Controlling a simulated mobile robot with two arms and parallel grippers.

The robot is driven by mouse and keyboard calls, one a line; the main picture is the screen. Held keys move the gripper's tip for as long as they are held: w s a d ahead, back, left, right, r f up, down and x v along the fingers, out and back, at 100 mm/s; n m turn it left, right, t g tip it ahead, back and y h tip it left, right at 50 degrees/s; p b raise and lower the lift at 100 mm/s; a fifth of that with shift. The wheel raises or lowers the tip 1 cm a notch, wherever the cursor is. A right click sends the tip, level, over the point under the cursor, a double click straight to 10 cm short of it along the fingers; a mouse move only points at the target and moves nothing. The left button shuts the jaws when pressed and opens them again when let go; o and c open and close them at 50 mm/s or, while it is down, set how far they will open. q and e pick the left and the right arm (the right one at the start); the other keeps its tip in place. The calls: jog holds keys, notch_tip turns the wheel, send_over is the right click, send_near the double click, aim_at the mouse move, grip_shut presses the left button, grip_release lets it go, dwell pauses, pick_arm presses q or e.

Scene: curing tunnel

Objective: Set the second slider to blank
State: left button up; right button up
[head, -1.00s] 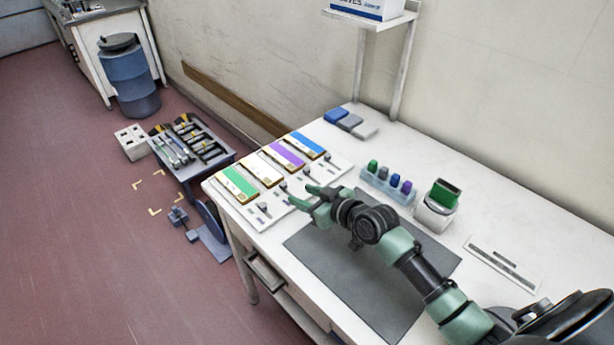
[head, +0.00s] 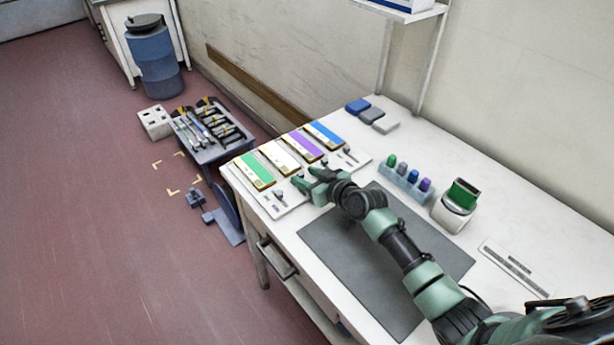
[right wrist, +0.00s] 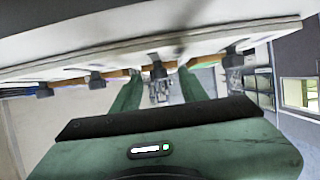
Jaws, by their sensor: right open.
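The slider panel (head: 288,209) is a white board at the table's left end. It carries a row of plates: green (head: 256,170), white (head: 279,158), purple (head: 303,148) and blue (head: 325,136), with slider knobs in front. The second plate from the left is white. My right gripper (head: 302,177) is open at the front of the second plate, over where the second slider lies; its fingers hide that slider. My left gripper is not in view.
A dark mat (head: 385,262) lies under my right arm. A rack of coloured pegs (head: 405,185) and a white holder with a green piece (head: 455,207) stand right of it. Blue and grey blocks (head: 371,115) lie behind. A shelf hangs above.

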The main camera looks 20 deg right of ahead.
grip_shut()
jog(key=shift+d, duration=0.1)
dwell(1.2)
